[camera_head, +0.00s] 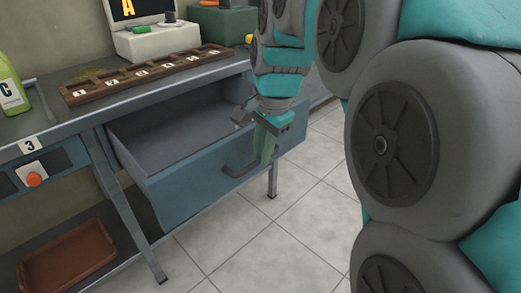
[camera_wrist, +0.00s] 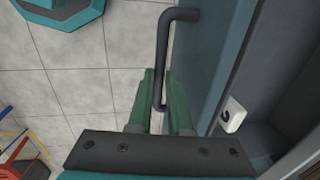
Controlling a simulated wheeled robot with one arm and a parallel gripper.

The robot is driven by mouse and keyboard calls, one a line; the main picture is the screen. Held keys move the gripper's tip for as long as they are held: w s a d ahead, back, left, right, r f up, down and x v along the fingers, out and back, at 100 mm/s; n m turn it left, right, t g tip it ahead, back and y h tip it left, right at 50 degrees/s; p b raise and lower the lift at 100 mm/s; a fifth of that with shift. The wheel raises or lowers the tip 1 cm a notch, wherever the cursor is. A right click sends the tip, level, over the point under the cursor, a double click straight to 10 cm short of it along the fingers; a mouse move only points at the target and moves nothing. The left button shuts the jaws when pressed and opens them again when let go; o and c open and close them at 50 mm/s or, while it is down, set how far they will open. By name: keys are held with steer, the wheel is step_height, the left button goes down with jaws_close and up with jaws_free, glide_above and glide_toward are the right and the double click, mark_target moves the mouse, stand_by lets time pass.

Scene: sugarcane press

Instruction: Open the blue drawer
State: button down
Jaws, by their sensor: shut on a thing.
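The blue drawer (camera_head: 190,185) is pulled well out from under the workbench, and its inside looks empty in the head view. Its dark bar handle (camera_head: 241,168) is on the front panel. In the head view my gripper (camera_head: 265,150) is at the right part of the handle. In the wrist view the handle (camera_wrist: 164,50) runs down between the green fingers of my gripper (camera_wrist: 162,110), which is shut on it. The drawer front (camera_wrist: 205,60) shows right of the handle there.
The workbench top (camera_head: 60,118) carries a wooden rack (camera_head: 140,75) and a green bottle (camera_head: 10,90). A red button (camera_head: 34,179) is on the bench front at left. A brown tray (camera_head: 68,258) lies on the lower shelf. The tiled floor (camera_head: 280,225) before the drawer is clear.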

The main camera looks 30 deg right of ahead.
steer(key=c, duration=0.8)
jaws_free()
steer(key=shift+c, duration=0.2)
steer(key=shift+r, duration=0.1)
step_height(320, 180, up, 8)
steer(key=s, duration=0.1)
steer(key=shift+s+d+f, duration=0.2)
steer(key=shift+d+f, duration=0.05)
steer(key=s+a+f+n+g, duration=0.1)
steer(key=s+a+f+n, duration=0.2)
steer(key=s+f+n, duration=0.2)
steer(key=s+a+f+n+g+p, duration=0.1)
steer(key=s+a+f+n, duration=0.1)
steer(key=s+f+n, duration=0.2)
steer(key=s+a+f+n+g+p, duration=0.1)
steer(key=s+a+f+n, duration=0.2)
steer(key=s+f, duration=0.7)
steer(key=n, duration=0.2)
steer(key=shift+a+f+n+g+h, duration=0.3)
steer(key=shift+g, duration=0.1)
